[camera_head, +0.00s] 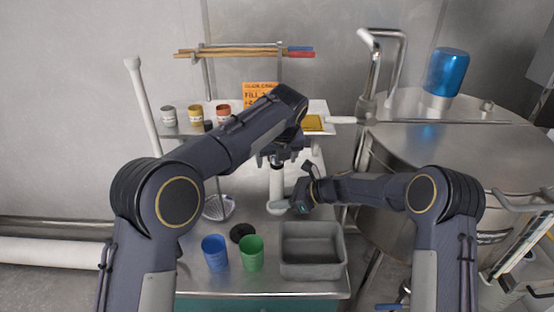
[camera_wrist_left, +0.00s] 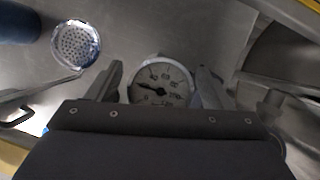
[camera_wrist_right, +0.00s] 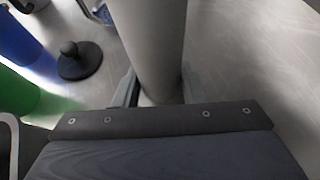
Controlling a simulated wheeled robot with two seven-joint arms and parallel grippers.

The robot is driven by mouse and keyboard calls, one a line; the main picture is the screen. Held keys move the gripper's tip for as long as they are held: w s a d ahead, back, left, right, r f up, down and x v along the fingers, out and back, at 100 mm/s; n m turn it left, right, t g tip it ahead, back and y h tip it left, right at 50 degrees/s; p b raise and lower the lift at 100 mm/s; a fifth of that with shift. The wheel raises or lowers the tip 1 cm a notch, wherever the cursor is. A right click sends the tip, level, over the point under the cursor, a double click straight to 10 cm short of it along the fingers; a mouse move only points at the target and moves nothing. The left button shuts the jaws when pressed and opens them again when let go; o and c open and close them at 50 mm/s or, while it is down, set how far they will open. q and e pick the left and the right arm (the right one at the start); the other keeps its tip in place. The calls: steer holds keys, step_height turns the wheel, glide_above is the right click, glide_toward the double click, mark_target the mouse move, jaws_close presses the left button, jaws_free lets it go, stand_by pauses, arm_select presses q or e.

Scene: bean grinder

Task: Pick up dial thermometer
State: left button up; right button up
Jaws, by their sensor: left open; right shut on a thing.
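The dial thermometer (camera_wrist_left: 160,83) has a round white face with a dark needle and a metal rim. In the left wrist view it sits between the two fingers of my left gripper (camera_wrist_left: 158,84). The gripper is open around it, and I cannot tell whether the fingers touch it. In the head view my left gripper (camera_head: 278,158) is above a pale upright cylinder (camera_head: 277,182), and the dial is hidden there. My right gripper (camera_head: 292,206) is shut on the cylinder low down. The cylinder also stands between its fingers in the right wrist view (camera_wrist_right: 150,45).
A blue cup (camera_head: 215,252), a green cup (camera_head: 251,253), a black tamper-like piece (camera_head: 241,232) and a grey bin (camera_head: 313,250) stand at the front. A perforated metal strainer (camera_wrist_left: 76,45) lies left of the dial. Small cans (camera_head: 195,115) line the back shelf.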

arm_select(q)
steer(key=shift+w+a+f, duration=0.1)
steer(key=shift+w+f, duration=0.1)
steer(key=shift+f, duration=0.25)
steer(key=c, duration=1.1)
steer(key=shift+r, duration=0.1)
step_height(320, 180, up, 10)
steer(key=shift+w+r, duration=0.1)
steer(key=shift+r, duration=0.15)
steer(key=shift+v, duration=0.75)
steer(key=s+d, duration=0.1)
steer(key=s, duration=0.4)
steer(key=s+d, duration=0.2)
steer(key=s, duration=0.4)
steer(key=s+d, duration=0.1)
steer(key=s, duration=0.5)
steer(key=shift+d, duration=0.25)
